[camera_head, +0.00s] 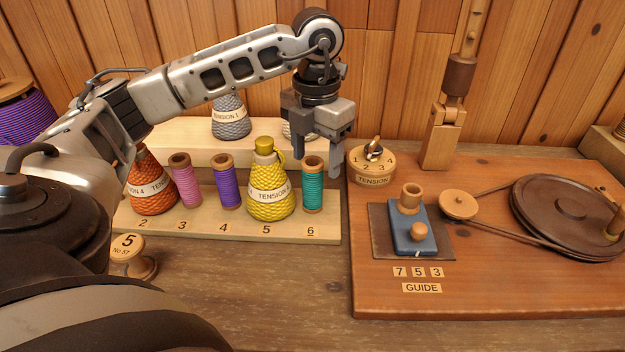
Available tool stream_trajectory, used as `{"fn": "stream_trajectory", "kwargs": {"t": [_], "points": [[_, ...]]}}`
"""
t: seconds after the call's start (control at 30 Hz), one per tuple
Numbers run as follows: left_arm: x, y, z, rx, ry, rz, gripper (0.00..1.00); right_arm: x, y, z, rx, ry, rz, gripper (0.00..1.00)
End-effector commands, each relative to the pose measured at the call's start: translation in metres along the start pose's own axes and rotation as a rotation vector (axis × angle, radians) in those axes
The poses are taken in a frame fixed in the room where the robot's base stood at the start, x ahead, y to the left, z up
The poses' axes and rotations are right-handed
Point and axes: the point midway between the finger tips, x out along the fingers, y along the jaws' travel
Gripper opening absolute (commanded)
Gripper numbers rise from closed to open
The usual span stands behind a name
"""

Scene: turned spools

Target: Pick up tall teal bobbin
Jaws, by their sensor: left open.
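The tall teal bobbin (313,188) stands upright at the spot marked 6, at the right end of the light wooden rack (190,228). It has teal thread and a bare wooden top with a dark hole. My left gripper (318,160) points down just above and around the bobbin's top in the picture, with one finger to its left and one to its right. It is open and holds nothing. Whether its fingertips are level with the bobbin's top or behind it, I cannot tell. My right gripper is not in view.
A yellow flask (270,190) stands close left of the bobbin. Further left are a purple bobbin (227,187), a pink bobbin (186,182) and an orange flask (151,190). A tension dial (372,168) and a blue block (412,235) sit on the red-brown board (480,285) to the right.

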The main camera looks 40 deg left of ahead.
Motion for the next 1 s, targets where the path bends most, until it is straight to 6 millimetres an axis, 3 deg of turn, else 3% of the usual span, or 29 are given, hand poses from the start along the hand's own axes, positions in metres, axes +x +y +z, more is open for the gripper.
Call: {"fn": "stream_trajectory", "kwargs": {"t": [0.33,0.63,0.67,0.8,0.83,1.0], "points": [[0.046,0.007,-0.002,0.000,0.004,0.001,0.61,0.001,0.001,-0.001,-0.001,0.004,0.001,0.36],[0.051,0.007,-0.001,0.000,0.001,0.000,0.61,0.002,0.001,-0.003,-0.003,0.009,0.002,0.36],[0.051,0.007,-0.001,0.000,0.001,0.000,0.56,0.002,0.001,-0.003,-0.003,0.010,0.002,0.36],[0.051,0.007,-0.001,0.000,0.001,0.000,0.17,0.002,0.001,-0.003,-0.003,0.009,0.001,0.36],[0.051,0.007,-0.001,0.000,0.001,0.000,0.12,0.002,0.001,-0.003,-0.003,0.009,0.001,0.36],[0.051,0.007,-0.001,0.000,0.001,0.000,0.12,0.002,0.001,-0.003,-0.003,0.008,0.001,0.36]]}}
